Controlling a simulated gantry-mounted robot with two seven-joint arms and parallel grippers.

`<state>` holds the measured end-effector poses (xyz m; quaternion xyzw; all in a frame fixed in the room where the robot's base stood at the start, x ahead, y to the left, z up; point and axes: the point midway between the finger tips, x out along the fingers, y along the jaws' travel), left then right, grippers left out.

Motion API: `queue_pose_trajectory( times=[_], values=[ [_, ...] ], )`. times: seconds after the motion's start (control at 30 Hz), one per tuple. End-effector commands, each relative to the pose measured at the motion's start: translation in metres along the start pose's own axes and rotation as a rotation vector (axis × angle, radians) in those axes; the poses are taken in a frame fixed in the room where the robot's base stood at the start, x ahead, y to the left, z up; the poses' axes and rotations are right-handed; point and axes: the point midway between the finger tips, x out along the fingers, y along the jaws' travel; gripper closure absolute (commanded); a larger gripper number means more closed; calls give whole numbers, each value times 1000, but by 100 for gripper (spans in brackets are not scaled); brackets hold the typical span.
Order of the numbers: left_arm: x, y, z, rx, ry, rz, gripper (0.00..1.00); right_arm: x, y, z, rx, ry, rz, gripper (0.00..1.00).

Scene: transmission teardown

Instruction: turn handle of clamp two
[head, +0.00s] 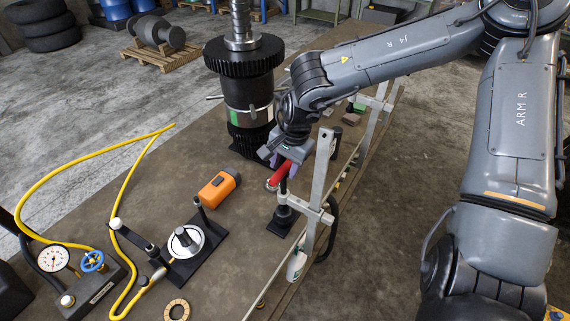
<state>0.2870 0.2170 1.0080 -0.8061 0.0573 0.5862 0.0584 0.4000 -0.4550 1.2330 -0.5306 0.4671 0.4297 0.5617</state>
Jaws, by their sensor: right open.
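A red handle (280,173) stands above a small black base (283,219) on the table near its right edge. It is next to an upright grey bar (320,178) with a cross arm. No number shows on it, so I cannot tell from a label that it is clamp two. My right gripper (276,158) is open and points down at the handle's upper end. The jaws are close to the handle; I cannot tell whether they touch it. The gripper and wrist hide part of the handle's top. My left gripper is not in view.
A tall black gear assembly (247,90) stands just left of my right wrist. An orange device (219,189) and a black fixture with a white disc (205,241) lie left. A gauge (52,258) and yellow hose (75,165) are farther left. Another grey upright (377,112) stands behind.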

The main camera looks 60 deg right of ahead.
Motion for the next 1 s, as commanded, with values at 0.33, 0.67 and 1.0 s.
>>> queue_pose_trajectory(
  times=[0.33, 0.67, 1.0],
  values=[
    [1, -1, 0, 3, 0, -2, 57, -46, -1, 0, -1, 3, -5, 51],
    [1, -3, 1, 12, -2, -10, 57, -94, 0, 0, 0, 2, -2, 51],
    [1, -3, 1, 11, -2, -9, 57, -106, 0, 0, 0, 1, 0, 51]
  ],
)
